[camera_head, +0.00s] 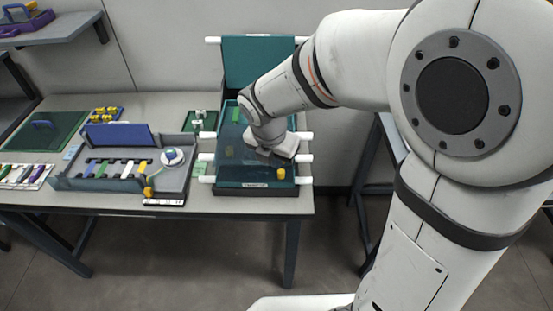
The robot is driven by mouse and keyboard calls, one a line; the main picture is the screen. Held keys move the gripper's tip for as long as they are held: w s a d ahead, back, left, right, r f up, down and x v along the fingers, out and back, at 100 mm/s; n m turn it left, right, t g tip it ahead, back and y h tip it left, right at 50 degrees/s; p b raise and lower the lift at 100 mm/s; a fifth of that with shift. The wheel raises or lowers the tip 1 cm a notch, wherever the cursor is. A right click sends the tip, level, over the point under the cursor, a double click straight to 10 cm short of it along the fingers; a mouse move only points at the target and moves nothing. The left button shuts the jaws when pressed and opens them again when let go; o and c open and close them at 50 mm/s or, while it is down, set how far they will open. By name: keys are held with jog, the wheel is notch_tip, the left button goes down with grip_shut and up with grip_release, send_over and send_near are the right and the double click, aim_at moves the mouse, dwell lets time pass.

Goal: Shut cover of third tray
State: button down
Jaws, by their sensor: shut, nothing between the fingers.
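A dark tray unit (258,191) with teal covers and white side rods stands at the right end of the table. One teal cover (258,58) stands upright at its back. A translucent teal cover (228,170) lies low over the front part, with a yellow knob (281,173) near its right side. A green piece (236,115) shows farther back. My gripper (272,153) is low over the unit's right half, behind the yellow knob. Its fingertips are mostly hidden, and I cannot tell whether it touches a cover. Which tray is the third is not clear.
A grey splicing tray (122,184) with coloured strips, a blue lid and a white spool (173,156) stands to the left. A green mat (45,135) and yellow pieces (104,113) lie farther left. A small green board (199,121) is close by the unit's left side.

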jog(key=w+p, duration=0.2)
jog(key=w, duration=0.4)
jog(key=w+p, duration=0.2)
jog(key=w, duration=0.4)
jog(key=shift+d+r, duration=0.1)
jog(key=shift+d, duration=0.1)
jog(key=shift+s, duration=0.1)
jog(key=shift+a, duration=0.1)
